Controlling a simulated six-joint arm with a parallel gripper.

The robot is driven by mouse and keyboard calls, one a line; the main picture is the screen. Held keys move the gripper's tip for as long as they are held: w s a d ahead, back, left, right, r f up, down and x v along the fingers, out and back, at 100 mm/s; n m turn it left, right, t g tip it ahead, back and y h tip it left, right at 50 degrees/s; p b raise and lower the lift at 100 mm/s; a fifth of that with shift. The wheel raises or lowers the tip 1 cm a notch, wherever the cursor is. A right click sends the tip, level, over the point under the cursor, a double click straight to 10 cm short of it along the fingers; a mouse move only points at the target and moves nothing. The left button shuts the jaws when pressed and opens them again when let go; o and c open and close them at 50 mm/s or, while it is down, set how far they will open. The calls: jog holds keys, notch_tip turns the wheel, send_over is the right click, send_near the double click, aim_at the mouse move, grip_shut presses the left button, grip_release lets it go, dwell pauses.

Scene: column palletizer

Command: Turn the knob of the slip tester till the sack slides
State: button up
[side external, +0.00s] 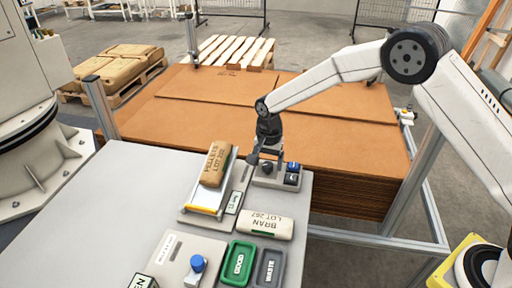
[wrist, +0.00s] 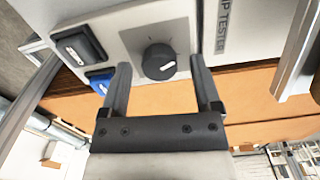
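The slip tester's control box (side external: 270,181) stands at the table's far right corner. Its dark round knob (wrist: 158,62) has a white pointer mark and shows in the wrist view. My gripper (wrist: 161,72) is open, one finger on each side of the knob, with gaps visible on both sides. In the side view my gripper (side external: 266,158) is over the box and hides the knob. A brown sack (side external: 215,164) marked "PELLETS LOT 222" lies on the tester's pale board (side external: 206,199), which has a yellow strip near its front end. The board's exact tilt is hard to tell.
A white "BRAN" sack (side external: 265,223) lies in front of the box. A green tray (side external: 237,264), a grey "WASTE" tray (side external: 268,268) and a device with a blue knob (side external: 197,263) stand nearer. The table's left is clear.

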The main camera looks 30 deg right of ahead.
aim_at(269, 163)
jog(key=shift+r, duration=0.1)
jog(key=shift+r, duration=3.85)
